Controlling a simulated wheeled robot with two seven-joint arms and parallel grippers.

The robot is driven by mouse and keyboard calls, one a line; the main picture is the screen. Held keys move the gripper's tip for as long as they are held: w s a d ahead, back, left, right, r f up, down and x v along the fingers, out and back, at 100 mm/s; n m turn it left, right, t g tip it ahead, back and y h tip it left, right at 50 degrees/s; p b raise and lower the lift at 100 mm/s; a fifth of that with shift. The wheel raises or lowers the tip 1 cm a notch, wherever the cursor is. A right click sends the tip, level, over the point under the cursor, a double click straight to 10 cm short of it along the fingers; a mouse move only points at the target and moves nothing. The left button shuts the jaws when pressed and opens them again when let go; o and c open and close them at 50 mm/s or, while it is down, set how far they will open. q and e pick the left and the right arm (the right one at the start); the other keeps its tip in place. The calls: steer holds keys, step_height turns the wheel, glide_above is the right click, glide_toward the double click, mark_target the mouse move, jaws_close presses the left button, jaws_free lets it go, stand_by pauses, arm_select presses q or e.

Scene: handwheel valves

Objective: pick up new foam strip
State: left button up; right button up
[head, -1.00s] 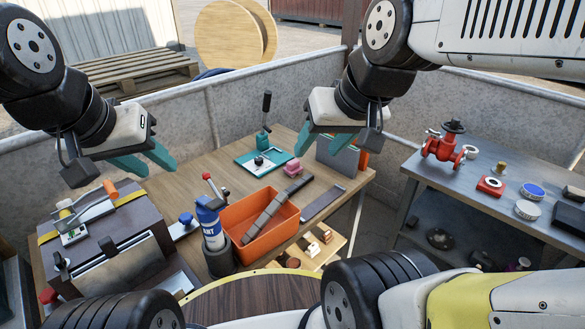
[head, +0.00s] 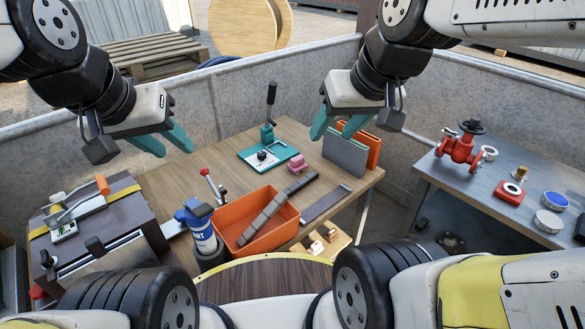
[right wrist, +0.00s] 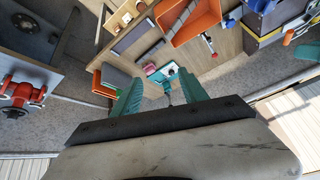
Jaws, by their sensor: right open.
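A flat strip (head: 326,203) lies on the wooden table to the right of the orange bin (head: 232,243). A longer, banded strip (head: 262,222) lies slanted across that bin, its upper end past the rim. The flat strip also shows in the right wrist view (right wrist: 132,33). My right gripper (head: 336,124) is open and empty, in the air above the back of the table. My left gripper (head: 163,141) is open and empty, in the air over the table's left part.
A teal clamp stand (head: 264,155), a pink block (head: 297,163) and upright grey and orange plates (head: 347,152) are at the back. A red valve (head: 460,146) sits on the right bench. The table's back left is clear.

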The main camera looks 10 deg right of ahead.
steer(key=w+n, duration=0.1)
steer(key=n+g+h, duration=0.2)
steer(key=n+g, duration=0.4)
steer(key=n, duration=1.7)
glide_above(299, 184)
steer(key=f, duration=2.5)
steer(key=shift+a+f, duration=0.2)
steer(key=shift+f, duration=0.4)
step_height(299, 184, down, 8)
steer(key=shift+w+d+r, duration=0.1)
steer(key=shift+d+r, duration=0.05)
steer(key=shift+c, duration=0.4)
jaws_close()
